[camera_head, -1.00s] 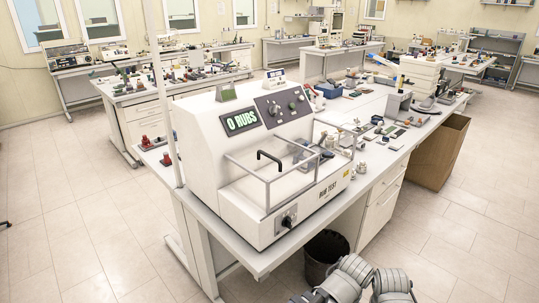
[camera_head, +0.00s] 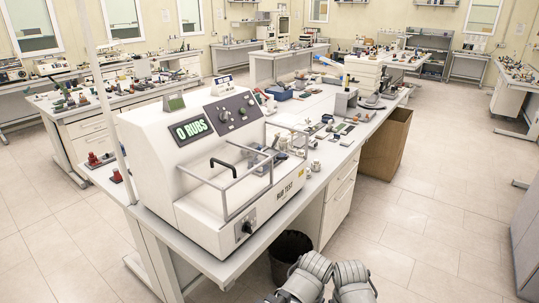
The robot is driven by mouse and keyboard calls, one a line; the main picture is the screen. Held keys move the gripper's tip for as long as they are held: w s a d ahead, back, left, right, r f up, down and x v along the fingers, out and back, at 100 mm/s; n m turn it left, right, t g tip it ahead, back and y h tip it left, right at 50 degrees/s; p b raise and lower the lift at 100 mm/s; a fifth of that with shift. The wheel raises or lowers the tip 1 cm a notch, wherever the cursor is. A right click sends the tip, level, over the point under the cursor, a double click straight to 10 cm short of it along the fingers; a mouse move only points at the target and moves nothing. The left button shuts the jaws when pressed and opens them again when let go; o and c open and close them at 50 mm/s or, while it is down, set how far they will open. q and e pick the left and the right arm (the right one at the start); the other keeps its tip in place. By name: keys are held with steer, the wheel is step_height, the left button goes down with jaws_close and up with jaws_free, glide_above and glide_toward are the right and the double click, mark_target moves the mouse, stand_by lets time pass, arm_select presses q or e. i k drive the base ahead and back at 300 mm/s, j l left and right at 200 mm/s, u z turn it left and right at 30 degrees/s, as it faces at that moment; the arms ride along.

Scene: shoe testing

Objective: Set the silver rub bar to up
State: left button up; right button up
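The white rub test machine (camera_head: 150,190) stands on the near end of a long bench, its display reading "0 RUBS". A silver bar (camera_head: 198,178) forms a railing-like frame around the machine's low front deck, with its top rail standing above the deck. A black hooked handle (camera_head: 226,166) rises behind the front rail. A dark knob (camera_head: 245,228) is on the front face, and more knobs are on the upper panel (camera_head: 232,114). Only grey rounded parts of my arms show at the bottom edge, apart from the machine; neither gripper's fingers are visible.
The bench (camera_head: 375,115) runs back to the right with small jars and tools on it. A black bin (camera_head: 290,250) stands under it, and a brown box (camera_head: 388,145) is beside it. Open tiled floor (camera_head: 440,210) lies to the right. A thin pole stands left of the machine.

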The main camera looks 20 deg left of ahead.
mark_target(271, 150)
steer(key=i+l+u, duration=0.45)
steer(key=i, duration=0.15)
steer(key=i+l+u, duration=0.4)
steer(key=i+l, duration=0.15)
steer(key=l, duration=0.1)
